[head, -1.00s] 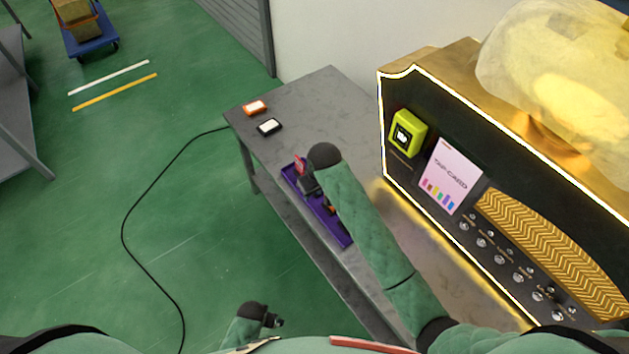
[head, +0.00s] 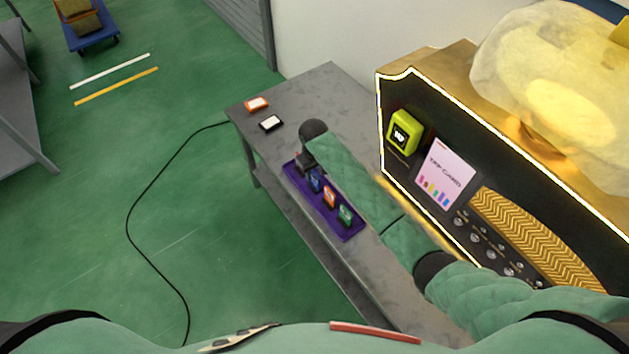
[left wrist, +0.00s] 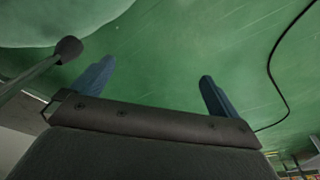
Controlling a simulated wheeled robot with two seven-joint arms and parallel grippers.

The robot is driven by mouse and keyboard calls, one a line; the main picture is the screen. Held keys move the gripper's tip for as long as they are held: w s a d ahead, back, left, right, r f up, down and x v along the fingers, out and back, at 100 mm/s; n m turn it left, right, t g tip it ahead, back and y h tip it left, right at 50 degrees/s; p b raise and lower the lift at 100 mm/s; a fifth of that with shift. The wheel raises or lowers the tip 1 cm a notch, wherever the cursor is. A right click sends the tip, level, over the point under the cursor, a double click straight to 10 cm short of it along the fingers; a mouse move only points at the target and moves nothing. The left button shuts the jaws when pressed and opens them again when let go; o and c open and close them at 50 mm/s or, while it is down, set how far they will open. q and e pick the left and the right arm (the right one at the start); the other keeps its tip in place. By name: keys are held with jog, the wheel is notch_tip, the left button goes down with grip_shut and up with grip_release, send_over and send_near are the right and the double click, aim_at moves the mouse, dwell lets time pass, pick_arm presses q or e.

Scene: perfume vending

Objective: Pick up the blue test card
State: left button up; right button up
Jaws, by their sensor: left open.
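The blue test card (head: 316,181) stands in a purple tray (head: 351,234) on the grey table, beside an orange card (head: 330,197) and a green card (head: 345,214). My right gripper (head: 304,161) is over the far end of the tray, just beyond the blue card. Its dark wrist and jaws hide that end, where only a trace of red shows. I cannot tell whether its jaws are open or shut. My left gripper (left wrist: 152,88) is open and empty above the green floor in the left wrist view; it is out of the head view.
The grey table (head: 325,85) also holds an orange-edged piece (head: 257,104) and a black-edged piece (head: 271,123) at its far end. The vending machine (head: 392,82), with a yellow-green reader (head: 404,132), stands to the right. A black cable (head: 128,225) lies on the floor.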

aim_at(315, 186)
notch_tip(315, 186, down, 4)
jog(key=shift+s+d+r+p, duration=0.15)
jog(key=shift+r+p, duration=0.1)
jog(key=shift+p, duration=0.75)
jog(key=shift+f, duration=0.6)
pick_arm(q)
jog(key=s, duration=0.1)
jog(key=s+f, duration=0.1)
jog(key=s, duration=0.1)
jog(key=s+a, duration=0.1)
jog(key=s, duration=0.1)
jog(key=shift+a+f, duration=0.1)
jog(key=shift+f, duration=0.15)
pick_arm(e)
grip_shut()
